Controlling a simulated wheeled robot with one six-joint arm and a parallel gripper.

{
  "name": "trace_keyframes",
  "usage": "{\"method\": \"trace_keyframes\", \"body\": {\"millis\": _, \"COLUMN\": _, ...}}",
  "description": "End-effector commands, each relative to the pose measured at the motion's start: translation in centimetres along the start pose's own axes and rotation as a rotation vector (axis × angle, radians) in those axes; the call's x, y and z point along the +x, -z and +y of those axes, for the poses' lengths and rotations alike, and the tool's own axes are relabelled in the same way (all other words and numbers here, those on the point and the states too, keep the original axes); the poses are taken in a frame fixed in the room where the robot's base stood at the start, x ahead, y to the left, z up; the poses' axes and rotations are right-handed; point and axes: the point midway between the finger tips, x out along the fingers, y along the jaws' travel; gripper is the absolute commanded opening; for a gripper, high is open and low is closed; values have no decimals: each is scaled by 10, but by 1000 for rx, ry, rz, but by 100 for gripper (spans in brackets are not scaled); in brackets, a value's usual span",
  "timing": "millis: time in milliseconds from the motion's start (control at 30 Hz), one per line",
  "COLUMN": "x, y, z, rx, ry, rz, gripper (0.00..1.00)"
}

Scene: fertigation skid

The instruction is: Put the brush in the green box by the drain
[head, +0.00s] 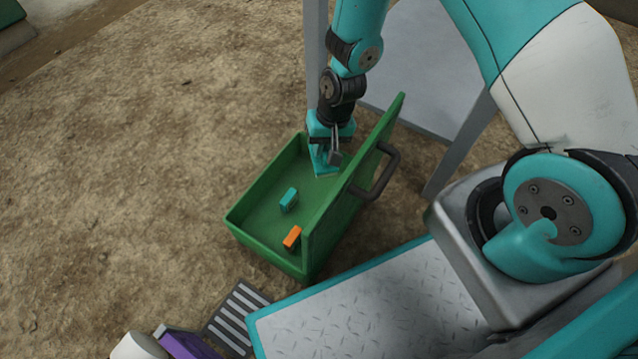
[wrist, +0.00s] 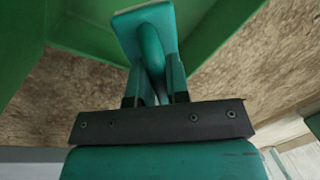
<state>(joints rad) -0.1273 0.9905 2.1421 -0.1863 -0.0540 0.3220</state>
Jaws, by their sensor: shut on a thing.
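The green box (head: 233,217) stands open on the ground in the head view, near the drain grate (head: 238,312). Its raised lid (head: 350,180) with a dark handle leans up on the right side. My gripper (head: 328,148) points down at the box's far end. It is shut on a teal brush (head: 323,167), held at or just inside the far end; I cannot tell whether it touches the floor. In the wrist view, my gripper (wrist: 153,95) has its fingers on either side of the brush's rounded handle (wrist: 152,55), with the wider block end beyond. Bristles are not visible.
A small teal block (head: 289,200) and an orange block (head: 292,238) lie inside the box. Grey metal legs (head: 460,140) stand behind the lid. A purple object (head: 187,345) and a white rounded one (head: 138,347) are at the bottom. Bare ground lies left.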

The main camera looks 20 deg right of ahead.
Motion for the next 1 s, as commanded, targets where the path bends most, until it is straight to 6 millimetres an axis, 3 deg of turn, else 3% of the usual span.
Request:
{"method": "trace_keyframes", "body": {"millis": 33, "x": 24, "y": 0, "z": 5, "rx": 0, "ry": 0, "rz": -1, "gripper": 0}}
{"method": "trace_keyframes", "body": {"millis": 200, "x": 58, "y": 0, "z": 11, "rx": -2, "ry": 0, "rz": -1, "gripper": 0}}
{"method": "trace_keyframes", "body": {"millis": 467, "x": 76, "y": 0, "z": 14, "rx": -2, "ry": 0, "rz": 0, "gripper": 0}}
{"method": "trace_keyframes", "body": {"millis": 700, "x": 111, "y": 0, "z": 21, "rx": -2, "ry": 0, "rz": 0, "gripper": 0}}
{"method": "trace_keyframes", "body": {"millis": 1000, "x": 110, "y": 0, "z": 21, "rx": -3, "ry": 0, "rz": 0, "gripper": 0}}
